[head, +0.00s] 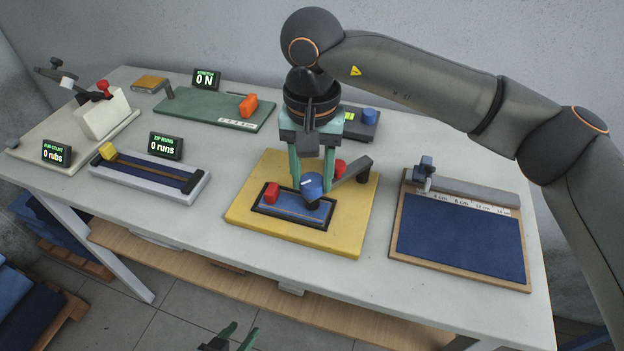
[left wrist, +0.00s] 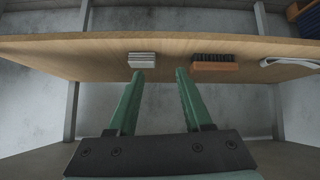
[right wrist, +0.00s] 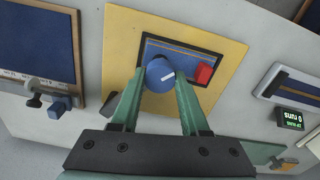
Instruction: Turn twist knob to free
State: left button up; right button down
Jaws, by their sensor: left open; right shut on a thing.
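The twist knob (head: 313,186) is a blue round knob with a white pointer line, on the yellow board (head: 245,222) in the middle of the table. It also shows in the right wrist view (right wrist: 160,75), between the fingertips. My right gripper (head: 313,176) points down from above and is shut on the knob. In the right wrist view the white line slants down and to the right. My left gripper (head: 232,337) is open and empty, low in front of the table; the left wrist view shows its fingers (left wrist: 157,75) apart.
A red block (head: 271,193) sits left of the knob, and a grey arm (head: 352,169) lies to its right. A blue cutting board (head: 460,245) stands right, a yellow-block slider (head: 150,172) left. The lower shelf (left wrist: 60,60) carries a brush (left wrist: 214,66).

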jog(key=m+b, duration=0.1)
jog(key=m, duration=0.4)
jog(key=shift+m+b, duration=0.4)
jog(key=m+b, duration=0.1)
jog(key=m, duration=0.6)
jog(key=shift+b, duration=0.3)
jog(key=m, duration=0.3)
jog(key=shift+d+m+b, duration=0.1)
jog(key=shift+m+b, duration=0.25)
jog(key=shift+m, duration=0.05)
jog(key=m, duration=0.3)
jog(key=shift+m+b, duration=0.3)
jog(key=shift+b, duration=0.05)
jog(key=m, duration=0.2)
jog(key=shift+m, duration=0.3)
pick_arm(q)
jog(key=shift+w+d+f+b, duration=0.1)
jog(key=shift+d+f+b, duration=0.1)
jog(key=shift+f, duration=0.45)
jog(key=shift+w+d+f+b, duration=0.1)
jog(key=shift+d+f+b, duration=0.15)
jog(key=shift+f, duration=0.45)
jog(key=shift+w+d+f+b, duration=0.1)
jog(key=shift+d+f+b, duration=0.1)
jog(key=shift+f, duration=0.45)
pick_arm(e)
jog(key=shift+m, duration=2)
jog(key=shift+r, duration=0.1)
